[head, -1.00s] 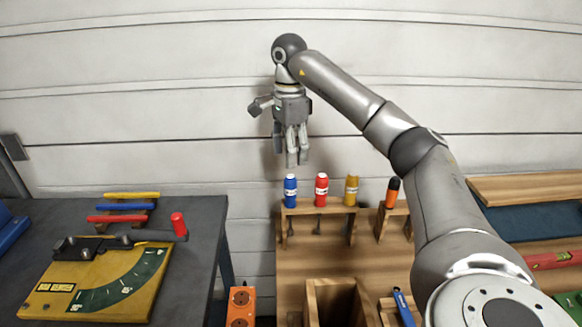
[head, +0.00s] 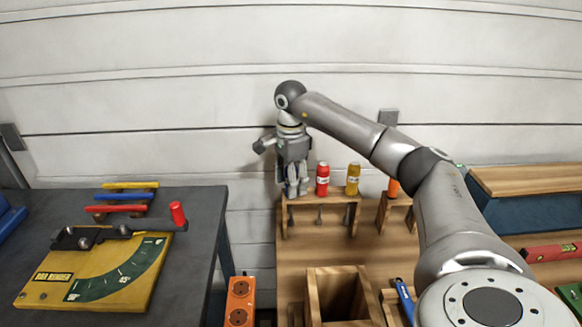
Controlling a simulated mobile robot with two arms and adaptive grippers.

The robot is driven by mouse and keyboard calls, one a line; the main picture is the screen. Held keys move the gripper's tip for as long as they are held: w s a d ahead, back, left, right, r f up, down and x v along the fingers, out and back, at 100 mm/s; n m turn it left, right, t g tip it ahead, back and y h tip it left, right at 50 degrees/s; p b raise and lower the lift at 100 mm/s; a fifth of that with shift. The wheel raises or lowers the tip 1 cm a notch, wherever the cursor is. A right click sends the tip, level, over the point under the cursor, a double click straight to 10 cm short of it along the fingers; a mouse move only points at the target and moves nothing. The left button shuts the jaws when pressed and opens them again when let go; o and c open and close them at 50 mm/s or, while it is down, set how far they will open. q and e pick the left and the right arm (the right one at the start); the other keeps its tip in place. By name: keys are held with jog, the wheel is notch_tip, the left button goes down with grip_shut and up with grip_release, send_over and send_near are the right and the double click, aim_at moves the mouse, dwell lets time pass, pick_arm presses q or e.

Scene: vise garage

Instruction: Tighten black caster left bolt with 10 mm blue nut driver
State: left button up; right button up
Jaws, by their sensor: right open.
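My right gripper (head: 297,188) points down at the left end of the wooden tool rack (head: 335,202). It is open, with its fingers at the spot where the blue nut driver stands. The blue driver is hidden behind or between the fingers, and I cannot tell whether they touch it. A red driver (head: 322,180) and a yellow driver (head: 352,180) stand upright in the rack just right of the gripper. My left gripper is not in view.
A dark table (head: 200,215) at left holds a yellow bar bender (head: 85,295) and several coloured-handled tools (head: 122,198). An orange-handled tool (head: 393,188) sits in a small holder. A wooden box (head: 316,298), an orange socket box (head: 240,300) and a red level (head: 552,253) lie lower.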

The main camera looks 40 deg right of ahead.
jog(key=shift+f, duration=0.3)
